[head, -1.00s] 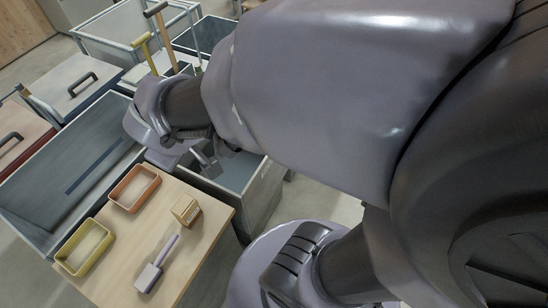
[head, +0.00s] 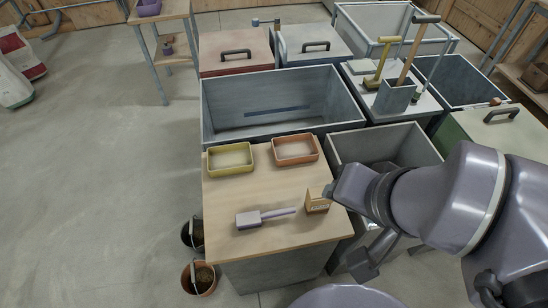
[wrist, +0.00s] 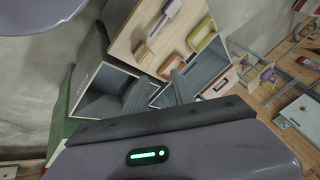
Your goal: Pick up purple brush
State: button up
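The purple brush (head: 265,217) lies flat on a light wooden tabletop (head: 225,192), its wide head to the left and its handle pointing right. It also shows near the top of the wrist view (wrist: 165,18). My gripper (head: 362,268) is to the right of the tabletop in the head view, well apart from the brush. In the wrist view its two fingers (wrist: 160,94) stand apart with nothing between them.
A small tan block (head: 317,201) sits right of the brush handle. A yellow tray (head: 230,170) and an orange tray (head: 295,162) lie behind. Grey bins (head: 215,112) stand beyond the tabletop. Two buckets (head: 200,290) stand on the floor at its left; open floor lies further left.

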aim_at(250, 220)
jog(key=j+z, duration=0.1)
jog(key=j, duration=0.75)
jog(key=k+j+z, duration=0.1)
jog(key=j, duration=0.75)
jog(key=k, duration=0.05)
